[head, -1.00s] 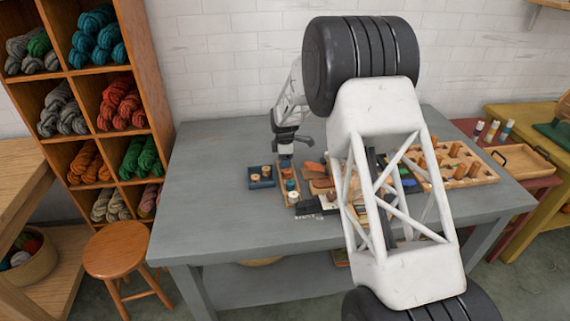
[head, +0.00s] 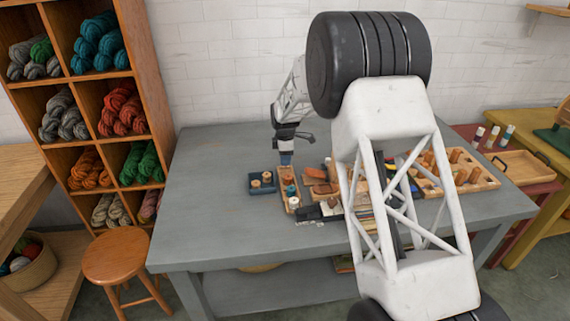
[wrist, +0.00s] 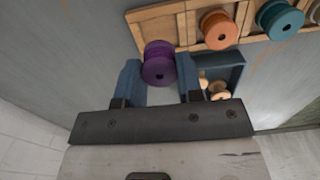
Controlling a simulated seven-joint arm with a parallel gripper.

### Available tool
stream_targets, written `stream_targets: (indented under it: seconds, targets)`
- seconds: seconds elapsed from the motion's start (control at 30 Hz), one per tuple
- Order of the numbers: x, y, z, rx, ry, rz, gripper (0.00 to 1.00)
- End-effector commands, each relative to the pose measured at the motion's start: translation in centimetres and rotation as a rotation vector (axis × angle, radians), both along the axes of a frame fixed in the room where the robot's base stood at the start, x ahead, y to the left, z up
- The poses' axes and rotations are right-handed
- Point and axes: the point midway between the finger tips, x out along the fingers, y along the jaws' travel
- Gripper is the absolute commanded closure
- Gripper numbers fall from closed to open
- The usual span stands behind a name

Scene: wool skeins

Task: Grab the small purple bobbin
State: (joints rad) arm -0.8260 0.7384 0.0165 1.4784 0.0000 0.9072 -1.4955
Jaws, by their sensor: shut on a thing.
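The small purple bobbin (wrist: 158,64) sits between the two blue fingers of my gripper (wrist: 159,80) in the wrist view. My gripper is shut on it, near the fingertips. In the head view my gripper (head: 286,159) points down over the far end of the narrow wooden tray (head: 283,188). I cannot make out the purple bobbin in the head view. In the wrist view the bobbin overlaps the end of the wooden tray; I cannot tell whether it still touches it.
An orange bobbin (wrist: 219,30) and a teal bobbin (wrist: 279,20) stand in the wooden tray. A blue tray (head: 262,187) with pale wooden bobbins lies to its left. A pegged wooden board (head: 463,181) is at right. The grey table's (head: 205,195) left side is clear.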

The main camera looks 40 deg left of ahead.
Motion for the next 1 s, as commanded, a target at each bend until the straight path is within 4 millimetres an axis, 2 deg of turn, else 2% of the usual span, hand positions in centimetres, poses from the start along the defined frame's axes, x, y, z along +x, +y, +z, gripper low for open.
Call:
stream_targets:
  seconds: [0.2, 0.4, 1.0]
  targets:
    - [0.0, 0.0, 3.4, 0.001, -0.001, 0.0, 0.88]
    - [0.0, 0.0, 5.3, 0.0, 0.0, 0.0, 0.88]
    - [0.0, 0.0, 5.8, -0.001, 0.001, 0.0, 0.88]
